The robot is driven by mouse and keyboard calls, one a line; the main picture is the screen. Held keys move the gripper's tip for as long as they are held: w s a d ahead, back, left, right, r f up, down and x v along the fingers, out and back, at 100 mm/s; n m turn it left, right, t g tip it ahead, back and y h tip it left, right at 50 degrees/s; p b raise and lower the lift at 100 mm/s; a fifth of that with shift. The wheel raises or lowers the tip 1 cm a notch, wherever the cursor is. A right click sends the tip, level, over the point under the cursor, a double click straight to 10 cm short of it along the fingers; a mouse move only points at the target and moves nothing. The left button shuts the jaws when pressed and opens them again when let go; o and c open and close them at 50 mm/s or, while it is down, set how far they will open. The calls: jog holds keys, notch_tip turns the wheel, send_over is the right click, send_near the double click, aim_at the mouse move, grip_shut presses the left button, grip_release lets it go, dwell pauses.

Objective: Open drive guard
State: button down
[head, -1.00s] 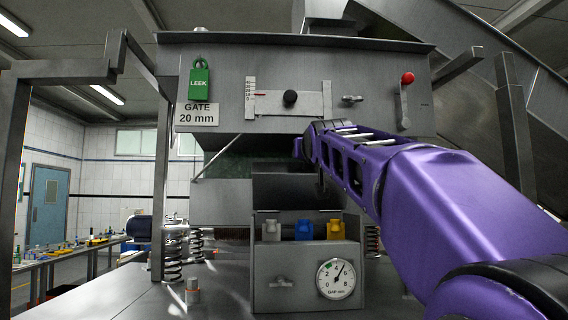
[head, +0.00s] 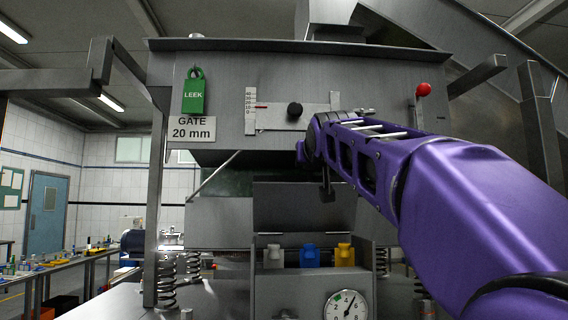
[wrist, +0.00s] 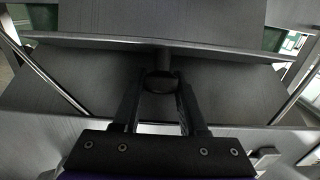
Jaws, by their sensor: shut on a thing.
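In the wrist view my gripper (wrist: 160,84) has its two dark fingers on either side of a dark round knob (wrist: 162,82). It is shut on that knob, which sits on a short stem by a grey metal panel with a straight lip (wrist: 100,42). This panel may be the drive guard; no label on it shows. In the head view my purple arm reaches in from the right, and my gripper (head: 326,188) points down in front of the dark opening under the hopper. The knob is hidden there.
A control box (head: 290,290) with grey, blue and yellow tabs and a dial gauge (head: 346,305) stands below my gripper. Springs (head: 166,280) flank the machine.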

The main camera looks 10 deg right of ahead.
jog(key=shift+w+f, duration=0.1)
jog(key=shift+f, duration=0.05)
jog(key=c, duration=0.6)
grip_release()
jog(key=shift+w+a, duration=0.1)
jog(key=shift+o, duration=0.2)
